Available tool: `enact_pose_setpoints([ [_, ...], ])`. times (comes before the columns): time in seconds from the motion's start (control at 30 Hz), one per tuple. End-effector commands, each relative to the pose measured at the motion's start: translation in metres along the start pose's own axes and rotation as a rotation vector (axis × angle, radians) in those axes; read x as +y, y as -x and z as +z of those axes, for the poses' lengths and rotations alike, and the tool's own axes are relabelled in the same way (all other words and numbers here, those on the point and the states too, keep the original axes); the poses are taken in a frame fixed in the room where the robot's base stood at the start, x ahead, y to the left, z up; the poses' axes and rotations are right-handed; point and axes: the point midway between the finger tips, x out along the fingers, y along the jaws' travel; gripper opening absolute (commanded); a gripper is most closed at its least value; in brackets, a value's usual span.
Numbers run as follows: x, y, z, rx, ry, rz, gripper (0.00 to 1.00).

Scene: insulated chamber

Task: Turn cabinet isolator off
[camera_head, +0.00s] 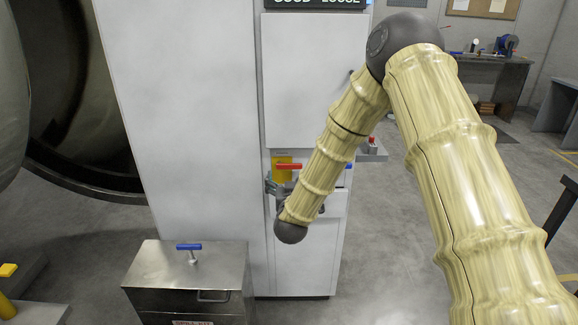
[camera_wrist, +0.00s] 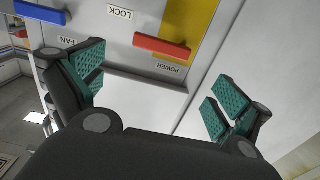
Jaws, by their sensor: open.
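The cabinet isolator is a red handle (camera_head: 288,166) on a yellow plate (camera_head: 283,175), on the white cabinet's front; the handle lies roughly level. In the wrist view the red handle (camera_wrist: 161,46) is beside a POWER label (camera_wrist: 167,69), and the yellow plate (camera_wrist: 207,35) is behind it. My gripper (camera_head: 274,187) is just below the handle in the head view. The wrist view shows my gripper (camera_wrist: 156,85) open and empty, with teal pads wide apart. The handle is beyond the pads, with no contact visible. My arm hides part of the cabinet front.
A blue handle (camera_wrist: 40,12) by a FAN label (camera_wrist: 67,41) and a LOCK label (camera_wrist: 120,12) are near the red handle. A metal box (camera_head: 188,275) with a blue-handled valve (camera_head: 189,247) stands at lower left. Open floor (camera_head: 385,240) lies right of the cabinet.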

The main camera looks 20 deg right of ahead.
Motion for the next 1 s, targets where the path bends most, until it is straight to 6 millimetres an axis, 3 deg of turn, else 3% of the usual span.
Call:
enact_pose_setpoints([
  [0.5,0.0,-0.078,0.001,-0.002,0.0,-0.001,1.0],
  [0.7,0.0,-0.091,0.001,-0.002,0.0,-0.001,1.0],
  [1.0,0.0,-0.094,0.002,-0.004,0.0,-0.002,1.0],
])
